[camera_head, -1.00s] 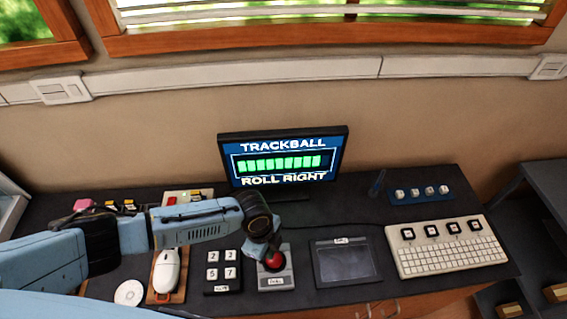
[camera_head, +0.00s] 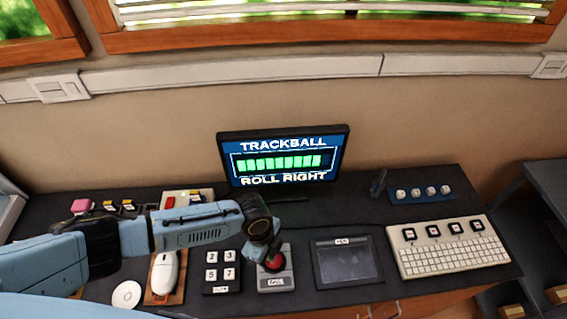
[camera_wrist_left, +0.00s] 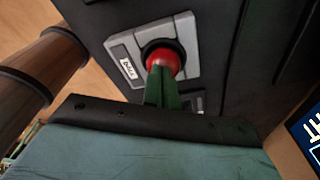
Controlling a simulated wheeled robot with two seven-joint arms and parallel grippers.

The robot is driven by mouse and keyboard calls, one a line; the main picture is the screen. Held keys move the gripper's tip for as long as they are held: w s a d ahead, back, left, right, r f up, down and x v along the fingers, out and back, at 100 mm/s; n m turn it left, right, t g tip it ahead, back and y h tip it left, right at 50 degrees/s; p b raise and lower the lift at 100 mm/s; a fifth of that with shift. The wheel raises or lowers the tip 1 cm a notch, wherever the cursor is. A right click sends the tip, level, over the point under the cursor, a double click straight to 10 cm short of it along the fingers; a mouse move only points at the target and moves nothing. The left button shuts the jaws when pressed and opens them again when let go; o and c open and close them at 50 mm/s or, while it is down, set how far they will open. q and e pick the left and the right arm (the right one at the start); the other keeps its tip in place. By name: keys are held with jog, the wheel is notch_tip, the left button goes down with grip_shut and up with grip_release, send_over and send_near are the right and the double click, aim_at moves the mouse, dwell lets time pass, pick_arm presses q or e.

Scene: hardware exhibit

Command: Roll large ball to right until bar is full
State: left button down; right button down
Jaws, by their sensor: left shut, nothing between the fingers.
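The large red ball (camera_head: 275,263) sits in a grey trackball base (camera_head: 276,283) with a small label on its front, on the dark desk. My left gripper (camera_head: 272,259) is shut and empty, with its tips at the ball. The left wrist view shows the green fingers (camera_wrist_left: 160,88) closed together against or just over the red ball (camera_wrist_left: 163,60); exact contact is hard to tell. The monitor (camera_head: 283,158) reads "TRACKBALL" and "ROLL RIGHT". Its green bar fills most of the frame, with a dark gap at the right end. My right gripper is not in view.
A keypad (camera_head: 222,271) stands left of the trackball, with a white mouse (camera_head: 164,272) beyond it. A touchpad (camera_head: 345,262) lies close on the right, then a white keyboard (camera_head: 446,247). Dice-like cubes on a blue strip (camera_head: 422,193) lie at the back right.

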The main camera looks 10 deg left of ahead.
pick_arm(q)
jog(key=shift+d, duration=0.25)
jog(key=shift+w+d, duration=0.15)
jog(key=shift+d, duration=0.4)
dwell(0.4)
jog(key=shift+r, duration=0.1)
jog(key=shift+r+p, duration=0.65)
jog(key=shift+p, duration=0.1)
jog(key=shift+w+r, duration=0.1)
jog(key=shift+r, duration=2.9)
